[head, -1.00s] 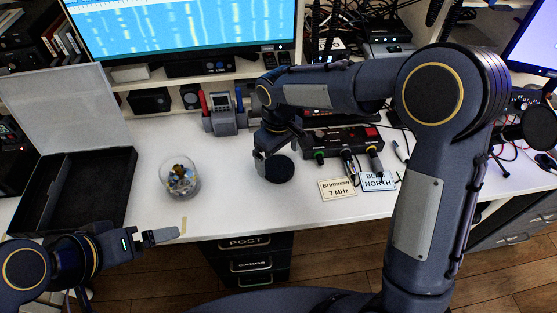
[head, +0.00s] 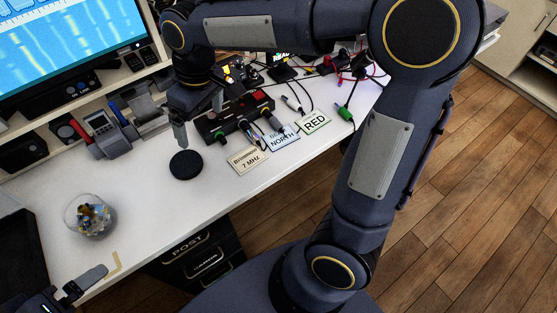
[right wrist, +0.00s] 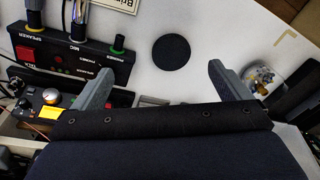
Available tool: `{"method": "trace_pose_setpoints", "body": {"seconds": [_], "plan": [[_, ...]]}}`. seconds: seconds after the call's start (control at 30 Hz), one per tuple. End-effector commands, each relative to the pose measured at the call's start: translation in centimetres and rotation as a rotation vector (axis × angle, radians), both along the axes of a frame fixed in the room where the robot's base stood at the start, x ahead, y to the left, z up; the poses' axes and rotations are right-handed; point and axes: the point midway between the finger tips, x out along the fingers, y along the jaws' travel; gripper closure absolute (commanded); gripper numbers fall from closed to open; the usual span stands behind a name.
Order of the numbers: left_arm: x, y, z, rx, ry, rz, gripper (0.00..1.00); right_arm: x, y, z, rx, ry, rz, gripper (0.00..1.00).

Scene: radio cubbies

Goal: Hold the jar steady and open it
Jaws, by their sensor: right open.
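The clear round glass jar (head: 90,216) stands on the white desk with small coloured pieces inside; its top looks uncovered. It also shows in the right wrist view (right wrist: 262,77), partly behind a finger. A flat black disc (head: 186,165), which looks like the lid, lies on the desk to the right of the jar; it shows in the right wrist view (right wrist: 171,52). My right gripper (head: 198,120) is open and empty, apart from the disc. My left gripper (head: 86,284) is at the lower left, below and apart from the jar; its jaw gap is not clear.
A black control box (head: 234,117) with cables and label cards (head: 247,159) sits right of the disc. A grey holder (head: 112,134) stands behind, below the monitor (head: 75,40). An open black case (head: 20,250) is at the left. Desk between jar and disc is clear.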

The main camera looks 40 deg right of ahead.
Motion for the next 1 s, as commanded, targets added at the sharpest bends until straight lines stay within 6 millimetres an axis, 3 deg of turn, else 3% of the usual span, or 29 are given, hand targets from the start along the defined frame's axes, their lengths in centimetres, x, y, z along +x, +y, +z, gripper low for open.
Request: {"method": "trace_pose_setpoints", "body": {"seconds": [0.03, 0.2, 0.43, 0.6, 0.7, 0.77, 1.0], "plan": [[0.0, 0.0, 0.0, 0.0, 0.0, 0.0, 0.0, -2.0, -2.1, 0.8, 0.044, -0.025, -0.065, 0.04], [0.0, 0.0, 0.0, 0.0, 0.0, 0.0, 0.0, -8.6, -6.2, 1.4, 0.177, -0.105, -0.264, 0.04], [0.0, 0.0, 0.0, 0.0, 0.0, 0.0, 0.0, -15.8, -7.9, -0.4, 0.308, -0.218, -0.498, 0.04], [0.0, 0.0, 0.0, 0.0, 0.0, 0.0, 0.0, -18.1, -7.8, -1.7, 0.353, -0.266, -0.585, 0.04], [0.0, 0.0, 0.6, 0.0, 0.0, 0.0, 0.0, -18.4, -7.8, -1.4, 0.36, -0.276, -0.604, 0.04], [0.0, 0.0, 1.6, 0.0, 0.0, 0.0, 0.0, -18.5, -7.7, -0.5, 0.362, -0.276, -0.605, 0.04], [0.0, 0.0, 8.0, 0.0, -0.001, 0.0, 0.0, -18.5, -7.7, 5.9, 0.361, -0.275, -0.603, 0.04]]}}
